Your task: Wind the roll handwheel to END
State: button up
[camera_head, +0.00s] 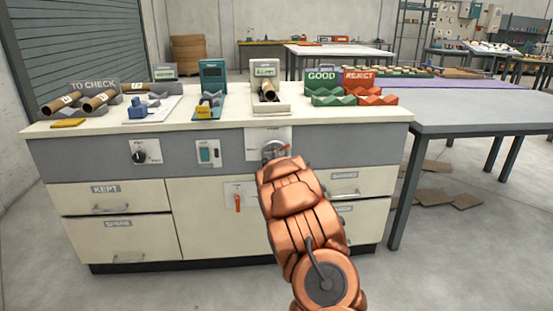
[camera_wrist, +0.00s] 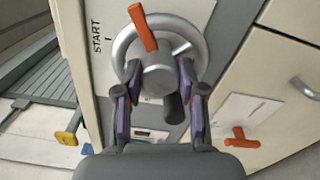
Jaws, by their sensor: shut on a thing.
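The roll handwheel (camera_head: 270,149) is a silver wheel on a pale plate in the grey upper front of the cabinet. In the wrist view the handwheel (camera_wrist: 122,47) fills the top middle, with a grey hub, an orange pointer (camera_wrist: 143,27) and a dark knob (camera_wrist: 174,107). The pointer aims toward the top of that view. A START label (camera_wrist: 97,37) with a tick is left of the wheel; no END label is visible. My gripper (camera_wrist: 157,80) has its fingers on both sides of the hub, shut on the handwheel. My arm partly hides the wheel in the head view.
A dark knob (camera_head: 140,157) and a teal switch (camera_head: 208,153) are left of the wheel. An orange lever (camera_head: 238,203) is below it. Cardboard rolls, gauges and GOOD and REJECT racks (camera_head: 360,95) stand on the top. A grey table is at right.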

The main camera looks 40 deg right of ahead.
jog(key=n+b, duration=0.5)
jog(key=n, duration=0.5)
jog(key=n+b, duration=0.6)
jog(key=n, duration=0.4)
jog(key=n+b, duration=0.5)
jog(key=n, duration=0.4)
jog(key=shift+w+a+n+b, duration=0.25)
jog(key=shift+a+n+b, duration=0.05)
jog(key=shift+n+b, duration=0.1)
dwell(0.9)
dwell(0.4)
